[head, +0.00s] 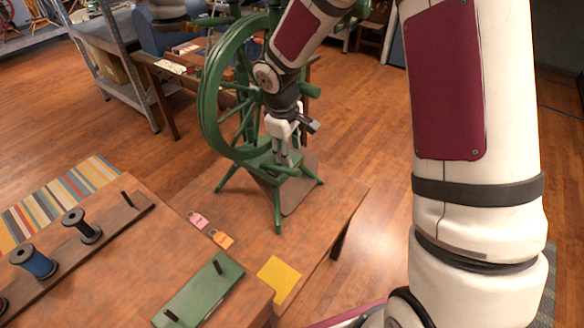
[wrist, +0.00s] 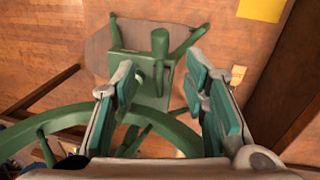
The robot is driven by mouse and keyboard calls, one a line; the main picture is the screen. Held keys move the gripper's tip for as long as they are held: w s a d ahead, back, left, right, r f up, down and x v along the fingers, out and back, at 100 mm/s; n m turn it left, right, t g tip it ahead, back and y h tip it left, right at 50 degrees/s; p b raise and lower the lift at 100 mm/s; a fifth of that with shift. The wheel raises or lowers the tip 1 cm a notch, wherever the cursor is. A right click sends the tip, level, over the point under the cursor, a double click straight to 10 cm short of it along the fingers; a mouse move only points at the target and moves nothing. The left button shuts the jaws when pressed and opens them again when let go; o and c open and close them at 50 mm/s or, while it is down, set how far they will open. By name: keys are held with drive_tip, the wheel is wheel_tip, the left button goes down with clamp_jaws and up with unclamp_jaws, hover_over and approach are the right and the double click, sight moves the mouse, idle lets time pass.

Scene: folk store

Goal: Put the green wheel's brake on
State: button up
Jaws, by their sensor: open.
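The green spinning wheel (head: 207,95) stands on three legs on the wooden table, its rim upright. It also shows in the wrist view (wrist: 50,121), with its curved rim along the lower part. A green upright peg or lever with a rounded head (wrist: 159,42) rises from its base, and I cannot tell whether this is the brake. My gripper (head: 284,158) points down beside the wheel, above its base. In the wrist view my gripper (wrist: 162,85) is open, with teal pads on either side of the peg's line and nothing between them. My arm hides part of the wheel.
A pink padlock (head: 198,219), an orange padlock (head: 221,238) and a yellow sheet (head: 278,279) lie on the table. A green pegged board (head: 195,293) is in front. A spool rack (head: 110,226) is at left. A metal shelf (head: 135,95) stands behind.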

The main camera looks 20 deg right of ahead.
sight(293, 170)
drive_tip(key=f, duration=0.3)
drive_tip(key=d+f, duration=0.1)
drive_tip(key=f, duration=0.2)
drive_tip(key=w+f, duration=0.1)
drive_tip(key=f, duration=0.2)
drive_tip(key=shift+d+b, duration=0.15)
drive_tip(key=shift+b, duration=0.2)
clamp_jaws()
